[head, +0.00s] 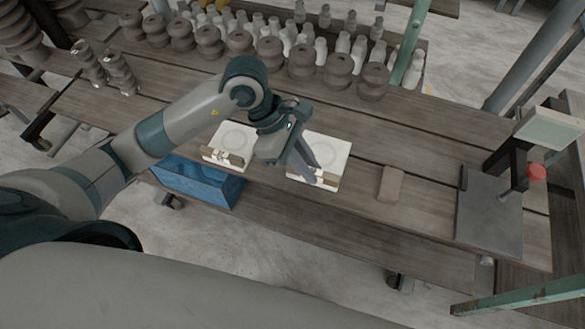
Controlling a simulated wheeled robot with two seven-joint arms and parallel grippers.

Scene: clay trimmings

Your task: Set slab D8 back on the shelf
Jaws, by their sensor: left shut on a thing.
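Two pale square slabs, each with a round mark on top and a brown strip with a small label along the front edge, lie side by side on the wooden boards. The left slab (238,137) is partly covered by my arm. My left gripper (313,178) is shut at the front strip of the right slab (335,152), which lies low over the boards. Whether it touches them I cannot tell. The labels are too small to read, so I cannot tell which slab is D8. My right gripper is not in view.
A small brown block (390,184) lies right of the slabs. A grey plate (488,215) with a display post and red knob (536,173) stands at the far right. A blue crate (196,182) sits below the front edge. Several clay pieces (303,60) line the back.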

